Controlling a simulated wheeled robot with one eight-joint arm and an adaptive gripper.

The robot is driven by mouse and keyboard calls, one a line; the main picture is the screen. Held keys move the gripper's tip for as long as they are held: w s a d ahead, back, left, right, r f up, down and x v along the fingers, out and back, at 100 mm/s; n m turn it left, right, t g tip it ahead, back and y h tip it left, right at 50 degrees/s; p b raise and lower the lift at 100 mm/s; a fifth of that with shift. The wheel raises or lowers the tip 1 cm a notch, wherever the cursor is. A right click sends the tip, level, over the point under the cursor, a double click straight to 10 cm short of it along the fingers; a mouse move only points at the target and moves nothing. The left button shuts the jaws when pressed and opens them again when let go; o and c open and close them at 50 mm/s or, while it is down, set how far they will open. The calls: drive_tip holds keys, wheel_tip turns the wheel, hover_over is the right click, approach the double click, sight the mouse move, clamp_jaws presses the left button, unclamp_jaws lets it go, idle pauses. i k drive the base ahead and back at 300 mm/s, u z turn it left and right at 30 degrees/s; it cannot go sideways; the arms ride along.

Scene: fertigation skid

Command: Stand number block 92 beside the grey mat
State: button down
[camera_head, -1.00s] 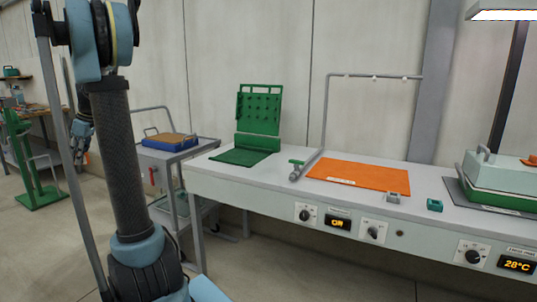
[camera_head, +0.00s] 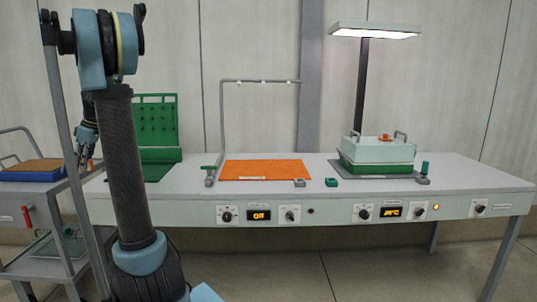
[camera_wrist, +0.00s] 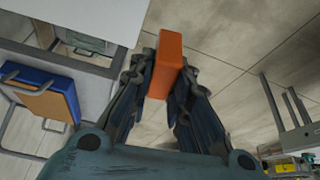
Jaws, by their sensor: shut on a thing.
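My gripper (camera_wrist: 165,95) is shut on an orange block (camera_wrist: 165,62) in the wrist view, held above the floor. No number on the block can be read. In the head view my gripper (camera_head: 88,140) is at the far left, partly behind my arm, with a bit of orange (camera_head: 90,164) below it. The grey mat (camera_head: 375,177) lies on the long bench (camera_head: 450,183) at the right. A green and white lidded box (camera_head: 378,150) stands on it. My gripper is far left of the mat.
An orange mat (camera_head: 265,169), a small grey block (camera_head: 299,183) and a teal block (camera_head: 331,182) lie left of the grey mat. A small teal upright piece (camera_head: 424,168) stands at its right. Bench at far right is clear. A trolley (camera_head: 35,200) stands left.

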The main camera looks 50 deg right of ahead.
sight(461, 176)
drive_tip(key=z, duration=0.95)
drive_tip(key=i, duration=0.1)
drive_tip(key=z, duration=2.4)
drive_tip(key=i, duration=1.65)
drive_tip(key=u, duration=0.1)
